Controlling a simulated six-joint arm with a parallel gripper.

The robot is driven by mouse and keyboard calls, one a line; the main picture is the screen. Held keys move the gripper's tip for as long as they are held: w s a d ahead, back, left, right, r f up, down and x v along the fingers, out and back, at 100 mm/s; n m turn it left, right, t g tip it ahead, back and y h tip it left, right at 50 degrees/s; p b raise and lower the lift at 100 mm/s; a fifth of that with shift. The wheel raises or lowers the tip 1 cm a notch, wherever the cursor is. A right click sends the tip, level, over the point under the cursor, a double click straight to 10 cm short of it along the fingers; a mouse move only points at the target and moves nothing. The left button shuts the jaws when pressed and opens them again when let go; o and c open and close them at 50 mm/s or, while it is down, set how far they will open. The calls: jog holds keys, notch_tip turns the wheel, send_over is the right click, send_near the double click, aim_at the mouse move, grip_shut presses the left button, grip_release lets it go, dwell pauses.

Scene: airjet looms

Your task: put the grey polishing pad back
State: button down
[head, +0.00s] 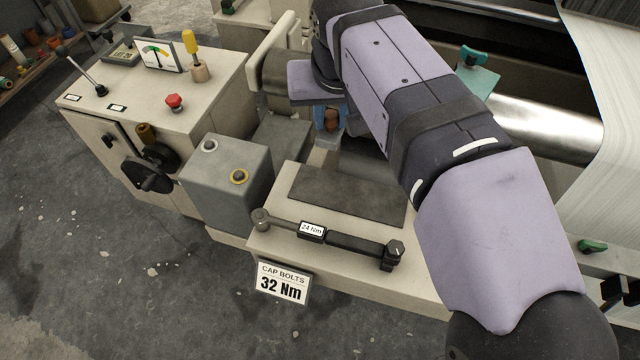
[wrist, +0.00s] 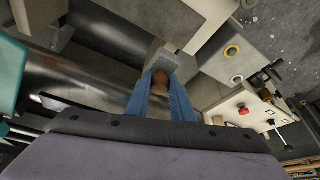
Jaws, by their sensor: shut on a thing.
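My gripper (head: 330,116) has blue fingers and points down, beyond the dark mat on the pale bench in the head view. In the wrist view my gripper (wrist: 161,86) is shut on the brown knob of a grey block, which I take as the grey polishing pad (wrist: 166,58). The grey pad sticks out past the fingertips. In the head view only a small part of the pad (head: 329,140) shows under the fingers, and my arm hides part of the area around it. I cannot tell whether the pad touches anything below it.
A torque wrench (head: 330,238) marked 24 Nm lies on the pale bench (head: 290,258), before the dark mat (head: 345,195). A sign (head: 282,283) reads "CAP BOLTS 32 Nm". A grey button box (head: 226,180) and control cabinet (head: 200,100) stand left. A shiny roller (head: 545,125) lies right.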

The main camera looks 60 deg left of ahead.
aim_at(320, 134)
jog(key=shift+s+d+f, duration=0.15)
jog(key=shift+s+f, duration=0.9)
jog(key=shift+s, duration=0.1)
jog(key=shift+f+b, duration=0.6)
jog(key=shift+f, duration=4.4)
jog(key=shift+f, duration=0.2)
jog(key=c, duration=1.5)
grip_release()
jog(key=shift+c, duration=0.2)
jog(key=shift+r, duration=0.1)
jog(key=shift+d+r, duration=0.1)
jog(key=shift+r, duration=0.3)
jog(key=v, duration=1.1)
jog(key=shift+r, duration=0.2)
jog(key=shift+d, duration=0.1)
